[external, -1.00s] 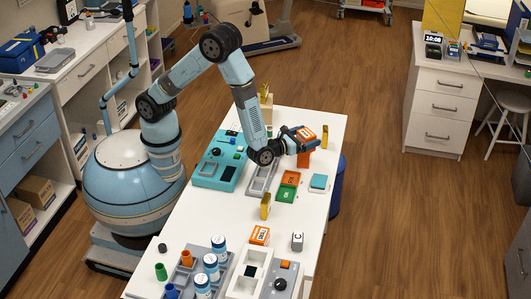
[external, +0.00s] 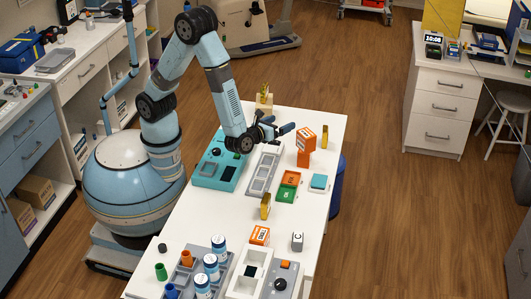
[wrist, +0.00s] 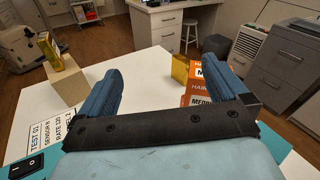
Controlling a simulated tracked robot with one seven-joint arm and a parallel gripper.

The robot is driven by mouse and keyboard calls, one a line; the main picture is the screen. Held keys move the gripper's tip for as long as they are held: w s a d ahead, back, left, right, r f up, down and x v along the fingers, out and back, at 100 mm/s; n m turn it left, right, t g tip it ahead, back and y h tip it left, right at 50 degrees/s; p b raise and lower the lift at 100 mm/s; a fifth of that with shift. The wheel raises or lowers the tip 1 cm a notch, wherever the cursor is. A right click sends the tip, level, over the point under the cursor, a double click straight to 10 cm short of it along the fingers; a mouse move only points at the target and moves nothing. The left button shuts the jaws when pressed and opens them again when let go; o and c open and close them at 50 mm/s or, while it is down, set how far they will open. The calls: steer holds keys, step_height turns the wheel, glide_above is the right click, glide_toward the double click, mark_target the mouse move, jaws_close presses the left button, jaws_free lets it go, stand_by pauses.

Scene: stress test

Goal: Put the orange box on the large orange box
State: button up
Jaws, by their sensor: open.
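A small orange box with a white label (external: 306,134) sits on top of a larger orange box (external: 303,158) standing at the right side of the white table. In the wrist view an orange box with a white label (wrist: 202,88) shows at the right, partly hidden by the right finger. My gripper (external: 281,124) is open and empty, apart from the stack and just left of it. Its two blue fingers (wrist: 155,75) are spread wide in the wrist view.
A yellow box (external: 325,136) stands close to the stack's right. Orange and green trays (external: 286,194), a grey tray (external: 262,174) and a teal panel (external: 219,165) lie nearby. Another orange box (external: 260,235) lies toward the front. The table's right edge is close.

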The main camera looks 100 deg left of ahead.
steer(key=s+a+r+n+g+h, duration=0.2)
steer(key=s+a+r+n+g, duration=0.3)
steer(key=s, duration=0.3)
steer(key=s+a+r+n+g+h, duration=0.25)
steer(key=s+a+r+n, duration=0.2)
steer(key=s+n, duration=0.3)
steer(key=s+d+r+n+t+h, duration=0.2)
steer(key=s+d+r+n+h, duration=0.2)
steer(key=s, duration=0.3)
steer(key=s+d+r+n+t+h, duration=0.2)
steer(key=s+d+r+n+h, duration=0.2)
steer(key=s+r+n+h, duration=0.1)
steer(key=shift+s+d+r+n+h, duration=0.15)
steer(key=shift+s+n+h, duration=0.35)
steer(key=shift+s, duration=0.5)
